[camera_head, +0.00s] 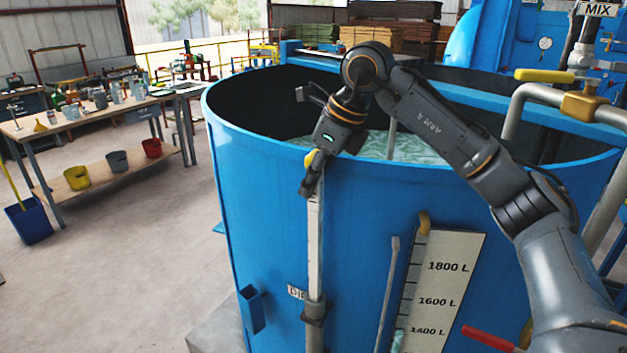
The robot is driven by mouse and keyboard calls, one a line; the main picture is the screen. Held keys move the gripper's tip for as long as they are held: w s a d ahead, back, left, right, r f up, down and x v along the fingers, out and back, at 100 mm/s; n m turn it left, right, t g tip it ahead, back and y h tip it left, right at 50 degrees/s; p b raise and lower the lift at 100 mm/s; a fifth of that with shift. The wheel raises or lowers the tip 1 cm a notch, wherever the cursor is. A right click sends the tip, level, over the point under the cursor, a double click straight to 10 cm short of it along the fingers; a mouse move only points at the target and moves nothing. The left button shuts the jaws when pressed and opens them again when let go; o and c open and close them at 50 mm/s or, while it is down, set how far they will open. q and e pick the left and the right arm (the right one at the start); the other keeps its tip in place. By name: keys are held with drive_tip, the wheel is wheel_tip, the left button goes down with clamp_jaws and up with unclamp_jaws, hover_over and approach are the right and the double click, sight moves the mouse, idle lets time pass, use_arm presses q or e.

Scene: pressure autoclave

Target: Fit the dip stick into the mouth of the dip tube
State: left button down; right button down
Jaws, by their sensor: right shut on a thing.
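The dip stick (315,240) is a long pale strip standing about upright against the outside of the blue tank. My right gripper (309,187) is shut on its upper end, at the tank's front rim. A yellow piece (310,158) shows at the gripper, perhaps the stick's handle. The grey dip tube (314,338) stands upright on the tank's side below, beside a partly hidden "DIP" label (297,292). The stick's lower end meets the tube's top in the picture; I cannot tell whether it is inside the mouth or in front. My left gripper is out of view.
The open blue tank (255,220) holds greenish liquid (420,149). A level scale (440,285), a thin grey rod (388,295) and a small blue holder (252,310) are on its front. A workbench (90,113) stands at left beyond clear floor.

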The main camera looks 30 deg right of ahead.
sight(313, 152)
drive_tip(key=shift+r+p, duration=3.25)
drive_tip(key=shift+r, duration=1)
drive_tip(key=shift+f, duration=0.15)
